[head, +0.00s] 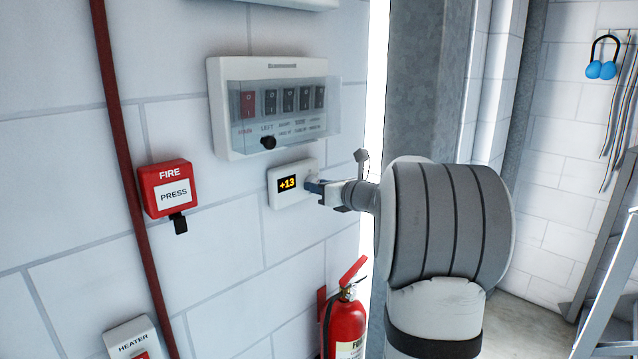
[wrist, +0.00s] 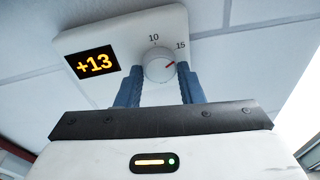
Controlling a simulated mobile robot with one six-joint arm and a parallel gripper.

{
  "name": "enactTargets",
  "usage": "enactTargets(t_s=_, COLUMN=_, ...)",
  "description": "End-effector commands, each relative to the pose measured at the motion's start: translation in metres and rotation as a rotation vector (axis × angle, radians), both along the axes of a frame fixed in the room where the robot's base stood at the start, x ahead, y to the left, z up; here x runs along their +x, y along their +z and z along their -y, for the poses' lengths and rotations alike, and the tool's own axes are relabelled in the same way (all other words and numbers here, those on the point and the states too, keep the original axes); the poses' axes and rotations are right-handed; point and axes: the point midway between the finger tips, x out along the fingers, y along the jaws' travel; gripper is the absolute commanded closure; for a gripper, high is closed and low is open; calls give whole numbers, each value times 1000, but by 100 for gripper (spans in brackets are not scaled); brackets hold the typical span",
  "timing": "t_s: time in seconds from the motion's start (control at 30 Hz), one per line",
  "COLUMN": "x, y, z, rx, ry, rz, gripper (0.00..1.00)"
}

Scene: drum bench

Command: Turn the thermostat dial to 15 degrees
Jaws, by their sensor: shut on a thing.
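The white thermostat (head: 277,201) is fixed to the wall, and its display (head: 287,183) reads +13. In the wrist view the thermostat (wrist: 120,30) shows at the top, with the display (wrist: 93,63) also reading +13. Its round white dial (wrist: 157,66) has a red mark pointing up and right, a little short of the printed 15 and past the 10. My gripper (wrist: 158,84) has its two blue fingers on either side of the dial and is shut on it. In the head view my gripper (head: 316,187) reaches the thermostat from the right and hides the dial.
A breaker box (head: 222,105) with a clear cover is just above the thermostat. A red fire button box (head: 167,189) is to the left, a red extinguisher (head: 344,325) below, and a heater box (head: 131,338) at lower left. A grey column (head: 425,80) stands behind my arm.

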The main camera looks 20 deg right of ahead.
Motion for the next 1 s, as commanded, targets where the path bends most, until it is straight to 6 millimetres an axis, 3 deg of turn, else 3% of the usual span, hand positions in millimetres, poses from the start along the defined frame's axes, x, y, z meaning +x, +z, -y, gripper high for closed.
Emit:
enactTargets(t_s=0.03, x=0, y=-7, z=0, rx=8, ry=1, rz=-14, gripper=88)
enactTargets(t_s=0.47, x=0, y=-7, z=-1, rx=16, ry=2, rz=-18, gripper=89)
enactTargets(t_s=0.5, x=0, y=-7, z=-1, rx=16, ry=3, rz=-18, gripper=65)
enactTargets(t_s=0.77, x=0, y=-4, z=-1, rx=15, ry=2, rz=-11, gripper=44)
enactTargets(t_s=1.0, x=-1, y=-2, z=-1, rx=15, ry=1, rz=-8, gripper=44)
